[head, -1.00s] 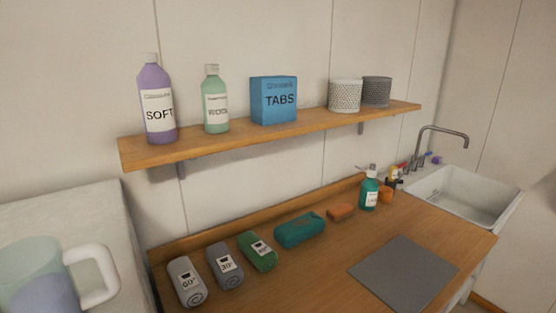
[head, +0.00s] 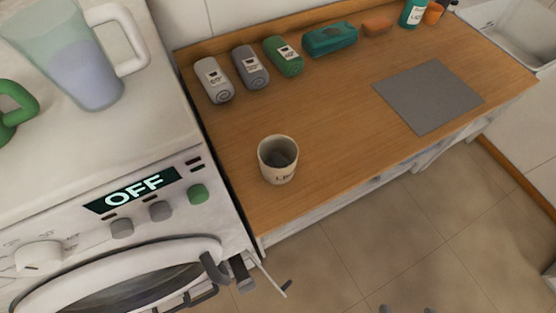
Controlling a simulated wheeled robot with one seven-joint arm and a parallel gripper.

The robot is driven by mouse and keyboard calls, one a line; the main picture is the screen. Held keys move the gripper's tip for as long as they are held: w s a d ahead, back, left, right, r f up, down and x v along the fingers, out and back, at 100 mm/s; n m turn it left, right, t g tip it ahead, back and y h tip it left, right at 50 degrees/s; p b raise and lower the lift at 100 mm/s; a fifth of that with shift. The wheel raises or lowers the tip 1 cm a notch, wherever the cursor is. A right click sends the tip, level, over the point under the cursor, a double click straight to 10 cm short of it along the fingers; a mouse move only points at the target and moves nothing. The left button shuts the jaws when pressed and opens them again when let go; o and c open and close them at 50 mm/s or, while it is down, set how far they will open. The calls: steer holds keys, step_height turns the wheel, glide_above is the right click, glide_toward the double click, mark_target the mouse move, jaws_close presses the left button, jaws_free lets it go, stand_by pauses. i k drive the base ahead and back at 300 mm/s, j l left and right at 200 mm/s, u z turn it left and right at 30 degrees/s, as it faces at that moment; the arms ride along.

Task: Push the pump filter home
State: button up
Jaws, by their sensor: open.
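The white washing machine (head: 190,225) stands at the left in the head view, its display reading OFF. Low at its right front corner, a thin white flap (head: 268,278) stands out with a dark tip. Beside it a dark grey block (head: 243,272) sticks out from the front; it may be the pump filter, but it is too small and partly hidden to be sure. Two dark tips at the bottom edge, right of the machine, look like the fingers of my gripper (head: 407,309). They are apart with nothing seen between them, over the floor; the rest is cut off.
The round door (head: 125,285) with its dark handle (head: 212,268) is left of the flap. A cup (head: 278,160) stands on the wooden counter (head: 330,130), near its front edge. A jug (head: 75,55) stands on the machine. The tiled floor (head: 400,245) is clear.

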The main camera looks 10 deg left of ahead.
mark_target(241, 272)
steer(key=k+u, duration=0.2)
steer(key=k, duration=0.3)
steer(key=k+j+u, duration=0.2)
steer(key=k, duration=0.25)
steer(key=k+j+u, duration=0.25)
steer(key=k, duration=0.25)
